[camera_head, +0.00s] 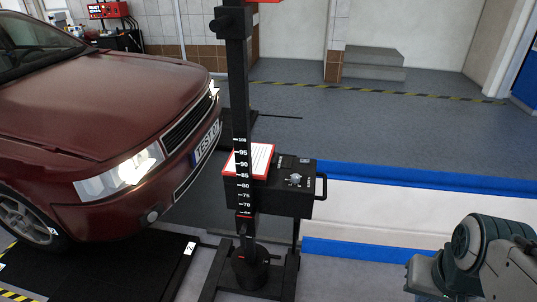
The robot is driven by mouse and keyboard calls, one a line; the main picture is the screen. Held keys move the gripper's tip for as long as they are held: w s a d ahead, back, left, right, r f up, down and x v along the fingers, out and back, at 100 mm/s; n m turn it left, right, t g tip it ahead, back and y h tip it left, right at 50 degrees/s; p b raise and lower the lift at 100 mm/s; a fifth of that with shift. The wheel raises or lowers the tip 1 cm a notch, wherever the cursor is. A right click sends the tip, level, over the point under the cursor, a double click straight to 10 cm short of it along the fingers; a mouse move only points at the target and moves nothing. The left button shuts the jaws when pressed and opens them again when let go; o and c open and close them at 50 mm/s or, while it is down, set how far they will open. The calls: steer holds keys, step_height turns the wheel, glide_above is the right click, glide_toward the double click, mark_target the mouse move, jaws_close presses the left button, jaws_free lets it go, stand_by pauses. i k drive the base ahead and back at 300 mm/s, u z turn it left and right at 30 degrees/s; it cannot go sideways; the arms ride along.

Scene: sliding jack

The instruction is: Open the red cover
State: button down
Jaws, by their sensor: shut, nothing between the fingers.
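The red cover (260,161) is a red-edged panel with a white printed sheet on its face. It lies on the left part of a black box (292,201), behind the black upright post (238,105), which hides part of it. It looks closed down on the box, though its exact tilt is hard to tell. The box has a knob and a side handle to the right of the cover. Links of my arm show at the lower right, well apart from the box. My gripper cannot be made out in this view.
A dark red car (90,110) stands at the left, its front close to the post. The post's wheeled base (250,272) is on the floor below. A white and blue strip (400,212) runs right of the box. Open grey floor lies behind.

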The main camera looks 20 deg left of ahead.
mark_target(262, 153)
steer(key=k, duration=0.5)
steer(key=u, duration=1)
steer(key=i, duration=1)
steer(key=k, duration=1)
steer(key=u, duration=1.3)
steer(key=i, duration=1.05)
steer(key=z, duration=1.9)
